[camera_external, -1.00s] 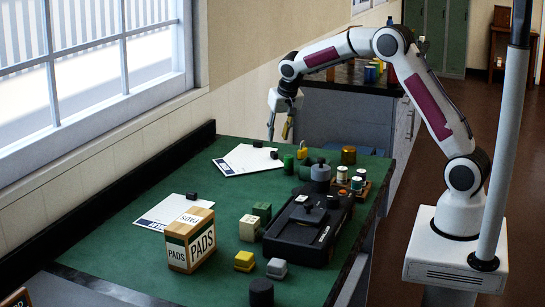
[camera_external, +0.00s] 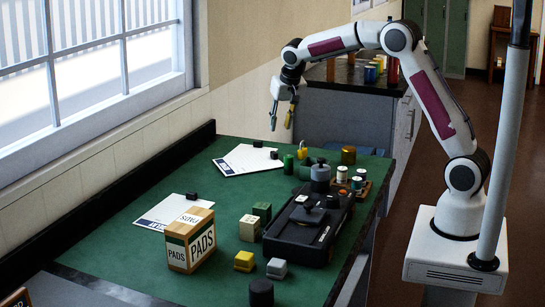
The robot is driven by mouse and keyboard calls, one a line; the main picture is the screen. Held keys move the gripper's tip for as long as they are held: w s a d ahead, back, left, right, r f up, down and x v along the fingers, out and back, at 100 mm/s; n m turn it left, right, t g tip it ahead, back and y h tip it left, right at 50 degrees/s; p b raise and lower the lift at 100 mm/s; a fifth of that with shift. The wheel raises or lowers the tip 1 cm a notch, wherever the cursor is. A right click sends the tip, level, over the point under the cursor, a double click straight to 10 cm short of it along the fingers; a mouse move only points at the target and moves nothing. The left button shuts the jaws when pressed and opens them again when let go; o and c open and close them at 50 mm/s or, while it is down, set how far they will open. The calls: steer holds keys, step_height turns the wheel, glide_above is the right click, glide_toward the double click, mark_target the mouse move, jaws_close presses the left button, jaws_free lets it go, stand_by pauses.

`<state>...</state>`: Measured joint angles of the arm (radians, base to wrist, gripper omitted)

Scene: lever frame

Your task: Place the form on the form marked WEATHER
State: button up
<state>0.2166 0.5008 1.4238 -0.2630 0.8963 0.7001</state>
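Two white forms with black clips lie on the green table. One form (camera_external: 240,163) is at the far end, with dark print along its left edge too small to read. The other form (camera_external: 163,214) is nearer and left, partly hidden behind the PADS box; its blue lettering is only partly visible. I cannot read WEATHER on either. My gripper (camera_external: 281,118) hangs above the far end of the table, up beyond the far form. Its two fingers point down and stand apart, with nothing visible between them.
A PADS box (camera_external: 190,240) stands front left. A black device (camera_external: 290,239) lies at the right, with small blocks beside it. A grey round-topped piece (camera_external: 320,174), jars and a spool tray (camera_external: 364,190) crowd the far right. The table's middle left is clear.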

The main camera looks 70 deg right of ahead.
steer(key=s+a+r+n, duration=0.1)
steer(key=s+a+r, duration=0.25)
steer(key=s, duration=0.25)
steer(key=s+a+r+n+t+y, duration=0.1)
steer(key=s+a+r+n, duration=0.1)
steer(key=s+a+r, duration=0.3)
steer(key=s+a+r+n, duration=0.1)
steer(key=s+a+r, duration=0.15)
steer(key=s, duration=0.45)
steer(key=s+a+f+n+y, duration=0.1)
steer(key=s+a, duration=0.3)
steer(key=s, duration=0.6)
steer(key=s+a+f+n+t+y, duration=0.1)
steer(key=s+a+f+n, duration=0.3)
steer(key=s, duration=0.6)
steer(key=shift+s+f, duration=0.2)
steer(key=shift+s, duration=0.2)
